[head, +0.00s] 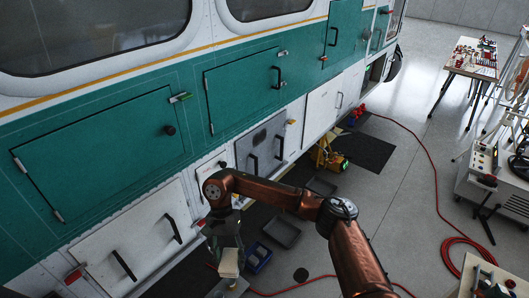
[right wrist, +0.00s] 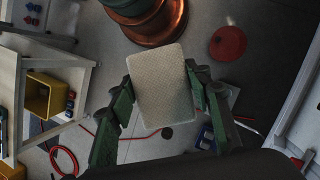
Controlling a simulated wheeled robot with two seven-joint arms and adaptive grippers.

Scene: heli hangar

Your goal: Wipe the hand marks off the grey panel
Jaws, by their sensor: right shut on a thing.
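The grey panel (head: 262,146) is set low in the green and white aircraft side, with two black handles on it. The pad also shows under the gripper in the head view (head: 230,264). My left gripper is not in view.
On the floor are a dark tray (head: 281,232), a blue box (head: 258,257), a yellow item (head: 332,158) and a red hose (head: 437,180). A tool table (head: 473,58) stands far right. Open floor lies between.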

